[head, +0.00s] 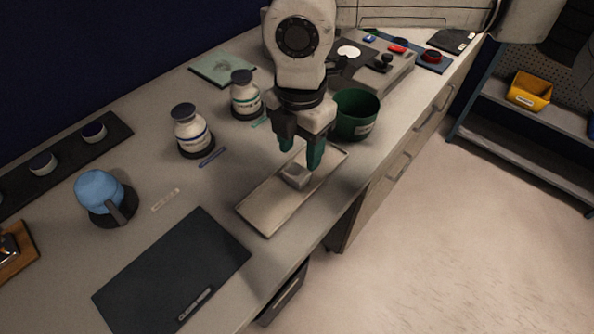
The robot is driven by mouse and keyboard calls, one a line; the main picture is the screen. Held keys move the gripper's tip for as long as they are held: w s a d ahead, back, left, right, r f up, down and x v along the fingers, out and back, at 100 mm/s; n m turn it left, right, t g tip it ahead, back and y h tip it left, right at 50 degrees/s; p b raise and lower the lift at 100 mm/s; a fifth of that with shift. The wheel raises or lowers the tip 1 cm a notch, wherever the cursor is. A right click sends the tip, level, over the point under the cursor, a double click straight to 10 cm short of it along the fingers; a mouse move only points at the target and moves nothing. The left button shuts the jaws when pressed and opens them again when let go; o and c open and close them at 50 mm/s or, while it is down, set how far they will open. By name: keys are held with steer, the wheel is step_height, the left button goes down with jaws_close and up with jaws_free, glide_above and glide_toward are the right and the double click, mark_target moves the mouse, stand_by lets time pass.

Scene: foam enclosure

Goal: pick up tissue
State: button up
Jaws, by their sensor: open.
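A small pale block-like piece, which looks like the tissue (295,176), lies on a shallow beige tray (268,212) near the front edge of the counter. My gripper (300,160) points down over the tray with its two green fingers apart. The fingers are around or just above the pale piece; I cannot tell whether they touch it. The right finger partly covers the tray behind it.
A dark green round container (357,115) stands close right of my gripper. Two white bottles with dark caps (193,135) (245,98) stand to the left. A dark mat (172,270) lies in front, and a blue-topped object (100,192) stands left.

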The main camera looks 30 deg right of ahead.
mark_target(297, 172)
steer(key=shift+a+f+p, duration=0.2)
steer(key=shift+f, duration=1.2)
steer(key=shift+a+f+p, duration=0.2)
steer(key=shift+f, duration=1.15)
steer(key=c, duration=0.8)
steer(key=shift+o, duration=0.2)
steer(key=shift+r, duration=0.55)
step_height(297, 172, up, 2)
steer(key=shift+s+r, duration=0.1)
steer(key=shift+r, duration=0.1)
steer(key=s+a+r+b, duration=0.1)
steer(key=s+r+b, duration=0.1)
steer(key=s+r, duration=0.7)
steer(key=s, duration=0.5)
steer(key=shift+a+r, duration=0.25)
